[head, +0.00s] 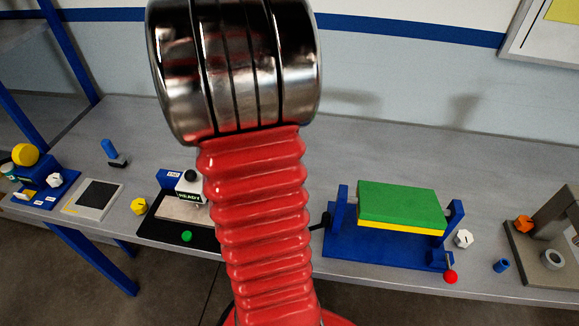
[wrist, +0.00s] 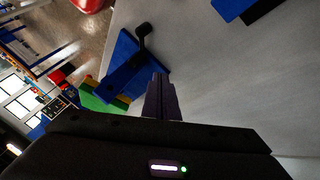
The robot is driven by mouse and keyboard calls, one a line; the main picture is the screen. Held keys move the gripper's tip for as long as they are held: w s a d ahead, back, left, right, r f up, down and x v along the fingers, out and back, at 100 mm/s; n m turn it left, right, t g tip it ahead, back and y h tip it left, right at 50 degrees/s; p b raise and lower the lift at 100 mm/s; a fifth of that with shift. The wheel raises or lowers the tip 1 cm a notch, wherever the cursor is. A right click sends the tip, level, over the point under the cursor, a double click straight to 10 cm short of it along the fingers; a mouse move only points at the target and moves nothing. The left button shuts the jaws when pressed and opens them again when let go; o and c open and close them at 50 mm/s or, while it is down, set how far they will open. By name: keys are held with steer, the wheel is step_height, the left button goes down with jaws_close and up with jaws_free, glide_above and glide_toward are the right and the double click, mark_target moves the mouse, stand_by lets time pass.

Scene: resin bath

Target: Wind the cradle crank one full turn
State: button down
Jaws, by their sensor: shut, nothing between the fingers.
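The cradle is a blue frame (head: 345,243) holding a green and yellow block (head: 400,203), on the bench right of centre in the head view. Its black crank (head: 322,222) sticks out at the frame's left end, partly hidden behind my arm. In the wrist view the crank (wrist: 143,38) stands out beyond the blue frame (wrist: 122,62), and the green block (wrist: 98,98) shows at the left. My gripper (wrist: 161,78) is shut and empty. In the picture its fingertips lie just below the crank; I see no contact. The gripper does not show in the head view.
A red-knobbed lever (head: 450,277) and a white knob (head: 463,239) sit by the cradle's right end. A blue ring (head: 502,265) lies further right. A READY device (head: 190,187) stands left of my arm. The bench behind the cradle is clear.

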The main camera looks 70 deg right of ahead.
steer(key=x, duration=0.5)
steer(key=shift+s+f, duration=0.15)
steer(key=shift+f, duration=0.05)
steer(key=shift+s+a+f, duration=0.1)
steer(key=shift+s+a, duration=0.55)
steer(key=shift+s, duration=0.2)
steer(key=shift+s+a, duration=0.65)
steer(key=shift+s, duration=0.15)
steer(key=s+m+y, duration=0.1)
steer(key=m, duration=0.1)
steer(key=shift+s+m+y, duration=0.15)
steer(key=shift+m+y, duration=0.15)
steer(key=shift+y, duration=0.1)
steer(key=shift+s+a+m+t+y, duration=0.3)
steer(key=shift+m+y, duration=0.3)
steer(key=shift+m, duration=0.4)
steer(key=shift+d, duration=0.15)
